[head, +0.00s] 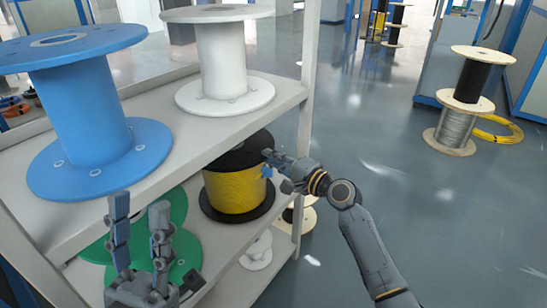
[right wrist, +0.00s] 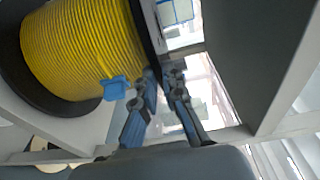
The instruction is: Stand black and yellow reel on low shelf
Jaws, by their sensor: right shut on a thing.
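The black and yellow reel (head: 236,190) has black flanges and a yellow wound core. It is upright at the low shelf (head: 230,238), under the upper board; I cannot tell if its full base rests there. My right gripper (head: 272,166) is shut on the edge of its upper flange. In the right wrist view the yellow winding (right wrist: 85,50) fills the upper left, and the fingertips (right wrist: 166,72) are at the black flange's edge. My left gripper (head: 138,212) is open and empty in front of the shelf, at the lower left.
A blue reel (head: 85,110) and a white reel (head: 222,60) stand on the upper shelf (head: 180,140). A green reel (head: 180,250) is on the low shelf, left of the yellow one. The rack post (head: 309,60) stands close behind my right gripper.

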